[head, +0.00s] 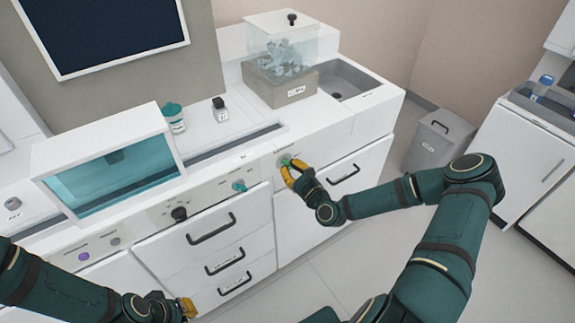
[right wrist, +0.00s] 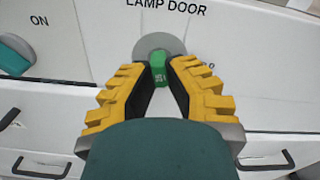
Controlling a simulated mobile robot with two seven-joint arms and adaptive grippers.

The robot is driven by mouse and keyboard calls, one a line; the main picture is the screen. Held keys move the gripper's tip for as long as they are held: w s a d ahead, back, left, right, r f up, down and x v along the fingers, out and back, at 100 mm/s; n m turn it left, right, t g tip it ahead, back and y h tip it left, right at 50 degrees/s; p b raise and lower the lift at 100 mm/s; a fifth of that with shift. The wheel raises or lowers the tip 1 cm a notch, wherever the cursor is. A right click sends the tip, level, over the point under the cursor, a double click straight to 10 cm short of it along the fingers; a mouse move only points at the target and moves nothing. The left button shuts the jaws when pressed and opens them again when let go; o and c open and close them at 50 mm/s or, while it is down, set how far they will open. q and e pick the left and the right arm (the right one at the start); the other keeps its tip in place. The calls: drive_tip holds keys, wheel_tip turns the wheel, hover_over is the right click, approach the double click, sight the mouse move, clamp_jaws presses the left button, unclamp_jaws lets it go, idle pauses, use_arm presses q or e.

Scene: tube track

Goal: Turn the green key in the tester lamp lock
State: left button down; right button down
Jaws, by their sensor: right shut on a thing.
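The green key (right wrist: 158,70) stands in a round grey lock plate (right wrist: 148,46) under the words "LAMP DOOR" in the right wrist view. In the head view the green key (head: 286,162) is a small spot on the counter's front panel. My right gripper (right wrist: 160,62) has its yellow-and-black fingers closed on the key's two sides, and it also shows in the head view (head: 290,170). The fingers hide part of the lettering below the lock. My left gripper (head: 189,308) is low at the bottom left, away from the lock; its finger gap is not clear.
A teal knob (head: 239,186) sits left of the lock, and a black knob (head: 179,214) further left. Drawers with dark handles (head: 211,229) lie below the panel. A teal-windowed box (head: 115,175) and a clear-topped container (head: 283,45) stand on the counter.

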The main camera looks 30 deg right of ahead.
drive_tip(key=n, duration=0.3)
idle(0.4)
drive_tip(key=shift+r+n+b, duration=0.1)
drive_tip(key=shift+n+b, duration=0.45)
drive_tip(key=shift+n, duration=1.15)
drive_tip(key=shift+n+b, duration=0.4)
drive_tip(key=shift+n, duration=1.2)
